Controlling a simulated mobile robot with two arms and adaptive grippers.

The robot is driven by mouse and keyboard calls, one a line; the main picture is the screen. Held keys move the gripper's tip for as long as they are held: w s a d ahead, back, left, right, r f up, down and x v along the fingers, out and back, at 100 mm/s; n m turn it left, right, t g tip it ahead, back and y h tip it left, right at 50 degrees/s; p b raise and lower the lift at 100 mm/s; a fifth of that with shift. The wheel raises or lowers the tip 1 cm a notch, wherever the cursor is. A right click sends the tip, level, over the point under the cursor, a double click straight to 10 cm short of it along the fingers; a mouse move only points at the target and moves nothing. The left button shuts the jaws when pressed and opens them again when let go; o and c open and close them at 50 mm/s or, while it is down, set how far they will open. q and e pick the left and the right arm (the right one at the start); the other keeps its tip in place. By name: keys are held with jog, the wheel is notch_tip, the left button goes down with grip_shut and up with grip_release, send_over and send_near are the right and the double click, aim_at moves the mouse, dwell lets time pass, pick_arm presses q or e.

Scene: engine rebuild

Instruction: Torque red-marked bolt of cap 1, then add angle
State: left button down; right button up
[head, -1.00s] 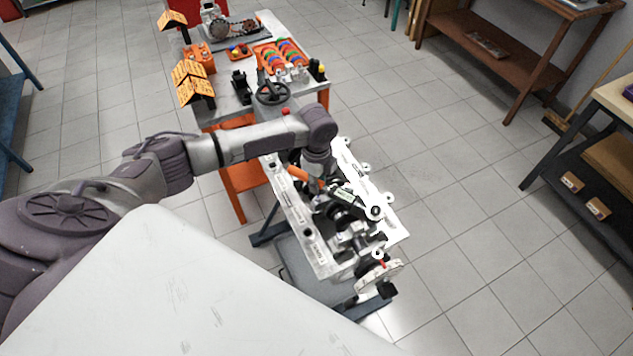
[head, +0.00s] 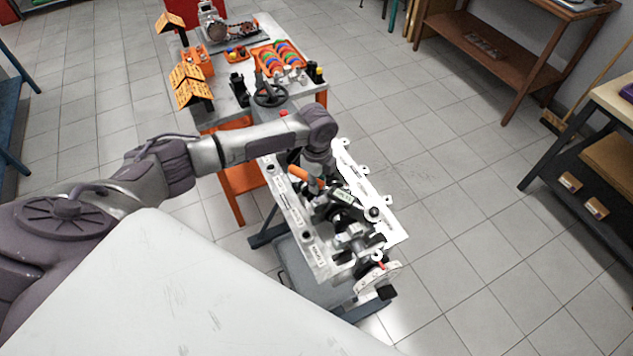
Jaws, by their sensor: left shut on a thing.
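The engine block (head: 293,212) sits on a stand, with its crank parts and caps facing up. My left gripper (head: 319,187) is over the block, shut on the torque wrench (head: 341,196). A small red mark (head: 380,265) shows near the block's front end. Cap 1 and its bolt are too small and covered to tell apart. My right gripper is out of view.
A workbench (head: 222,112) behind the block holds orange racks, an orange tray of coloured rings (head: 277,57) and a black handwheel (head: 270,94). A white surface (head: 190,300) fills the lower left. The floor to the right of the block is clear.

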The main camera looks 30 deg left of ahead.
pick_arm(q)
jog(key=shift+w+d+r+m, duration=0.15)
jog(key=shift+w+m, duration=0.45)
jog(key=shift+w, duration=0.35)
dwell(2.0)
jog(key=shift+w+d+m+b, duration=0.25)
jog(key=shift+w+m+b, duration=0.45)
jog(key=shift+w, duration=0.35)
dwell(1.9)
jog(key=shift+w+d+b, duration=0.1)
jog(key=shift+w+b, duration=0.2)
jog(key=shift+b, duration=0.1)
jog(key=shift+w+d+m+b, duration=0.2)
jog(key=shift+w+m+b, duration=0.25)
jog(key=shift+m, duration=0.15)
jog(key=shift+w+d+m+b, duration=0.4)
jog(key=shift+w+m+b, duration=0.2)
jog(key=shift+w+b, duration=0.2)
